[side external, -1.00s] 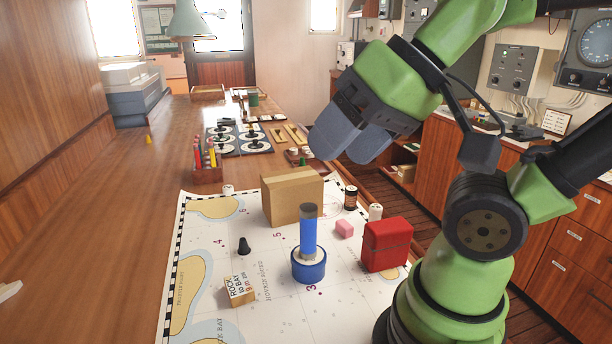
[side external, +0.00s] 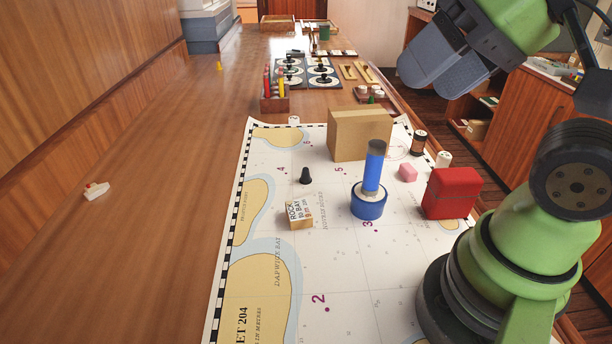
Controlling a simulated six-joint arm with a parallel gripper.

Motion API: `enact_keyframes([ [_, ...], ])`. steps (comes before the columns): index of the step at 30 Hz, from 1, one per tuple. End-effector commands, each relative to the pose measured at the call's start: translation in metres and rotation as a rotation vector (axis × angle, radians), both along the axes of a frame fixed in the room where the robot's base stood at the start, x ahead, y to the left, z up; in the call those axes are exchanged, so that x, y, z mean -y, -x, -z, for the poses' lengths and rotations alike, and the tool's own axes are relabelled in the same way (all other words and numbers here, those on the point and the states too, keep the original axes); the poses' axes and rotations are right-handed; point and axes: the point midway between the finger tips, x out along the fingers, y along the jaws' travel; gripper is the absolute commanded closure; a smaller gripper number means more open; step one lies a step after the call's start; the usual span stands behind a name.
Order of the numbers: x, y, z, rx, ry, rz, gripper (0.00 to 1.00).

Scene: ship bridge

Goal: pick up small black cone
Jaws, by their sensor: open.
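The small black cone (side external: 305,176) stands upright on the white nautical chart (side external: 272,215), left of the cardboard box and behind the labelled block. My gripper (side external: 432,82) is at the upper right, raised well above the table and to the right of the cone. Its two broad grey fingers are seen from the side and overlap in the picture. It is open, with nothing visible in it, and far from the cone.
Near the cone are a labelled block (side external: 300,214), a blue cylinder on a round base (side external: 369,203) and a cardboard box (side external: 345,135). A pencil holder (side external: 275,103) stands behind. Chart left of the cone is clear.

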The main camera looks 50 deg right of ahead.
Motion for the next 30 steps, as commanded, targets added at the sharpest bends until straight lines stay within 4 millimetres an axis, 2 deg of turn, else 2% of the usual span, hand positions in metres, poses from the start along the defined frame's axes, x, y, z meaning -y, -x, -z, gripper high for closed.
enact_keyframes([
  [2,0.000,0.000,0.000,0.000,0.000,0.000,0.39],
  [4,0.000,0.000,0.000,0.000,0.000,0.000,0.50],
  [12,0.000,-0.001,0.000,-0.002,0.001,0.001,0.50],
  [16,0.004,-0.015,-0.001,-0.022,0.021,0.003,0.50],
  [20,0.013,-0.049,0.002,-0.068,0.065,0.006,0.50],
  [23,0.024,-0.083,0.011,-0.109,0.108,0.005,0.50],
  [26,0.035,-0.116,0.027,-0.149,0.147,-0.002,0.50],
  [30,0.053,-0.159,0.062,-0.207,0.197,-0.020,0.50],
])
